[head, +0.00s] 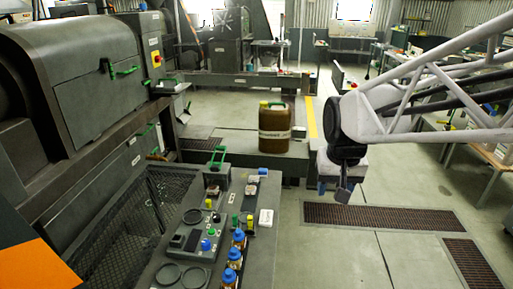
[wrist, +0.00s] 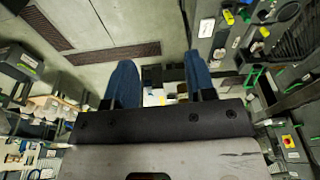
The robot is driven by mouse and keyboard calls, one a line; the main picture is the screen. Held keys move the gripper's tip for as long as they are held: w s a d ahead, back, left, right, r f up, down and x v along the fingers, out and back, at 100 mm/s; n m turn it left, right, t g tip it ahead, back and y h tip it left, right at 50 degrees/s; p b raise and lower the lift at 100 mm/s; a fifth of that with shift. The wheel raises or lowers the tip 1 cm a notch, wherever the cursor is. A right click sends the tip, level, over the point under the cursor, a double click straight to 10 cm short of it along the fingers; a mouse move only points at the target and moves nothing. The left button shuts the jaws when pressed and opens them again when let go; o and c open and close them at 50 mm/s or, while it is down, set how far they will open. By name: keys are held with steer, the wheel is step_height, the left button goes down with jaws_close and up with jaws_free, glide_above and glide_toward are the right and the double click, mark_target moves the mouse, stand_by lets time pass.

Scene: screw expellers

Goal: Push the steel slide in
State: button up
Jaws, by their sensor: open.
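My gripper (head: 333,190) hangs in the air at the right of the head view, clear of the machine and bench. In the wrist view its two blue fingers (wrist: 160,82) stand apart with nothing held between them. I cannot pick out the steel slide with certainty. A grey metal piece (head: 178,88) projects from the machine side below the red and yellow stop button, and it may be the slide. My gripper is well to the right of it, not touching it.
The dark machine (head: 95,85) with green handles fills the left. A bench (head: 225,165) carries a green-handled fixture, a control box and several blue-capped bottles. A brown jug (head: 275,128) stands behind it. Open floor with grates (head: 370,218) lies at the right.

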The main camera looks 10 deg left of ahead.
steer(key=w+a+f, duration=0.4)
steer(key=w+a, duration=0.6)
steer(key=w, duration=0.2)
steer(key=n+g, duration=0.2)
glide_above(208, 200)
steer(key=f, duration=2.2)
steer(key=shift+s+d+f, duration=0.15)
steer(key=shift+d+f, duration=0.1)
steer(key=shift+f, duration=0.05)
steer(key=shift+a+f, duration=0.15)
steer(key=shift+a, duration=0.1)
steer(key=shift+f, duration=3.9)
